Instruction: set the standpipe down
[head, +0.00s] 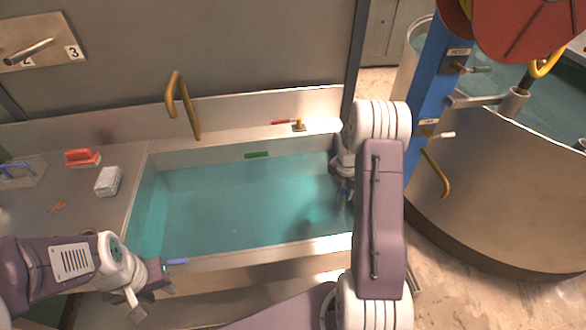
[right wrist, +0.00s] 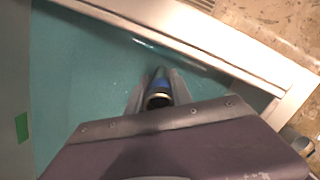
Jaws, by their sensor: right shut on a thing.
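The standpipe (right wrist: 158,92) shows in the right wrist view as a dark tube with a blue band and a brass-coloured open end. My right gripper (right wrist: 156,98) is shut on it, with a finger on each side. In the head view my right gripper (head: 343,192) is over the right end of the water-filled sink (head: 165,263), and only a small blue part of the pipe shows. The pipe's lower end is hidden, so I cannot tell whether it touches the bottom. My left gripper (head: 154,292) is open and empty by the sink's front left edge.
A brass faucet (head: 184,105) rises behind the sink. A red-handled valve (head: 297,124) is on the back ledge. A red brush (head: 82,158), a grey-white block (head: 108,181) and a wire basket (head: 22,172) are on the left counter. A large round tank (head: 490,190) stands right.

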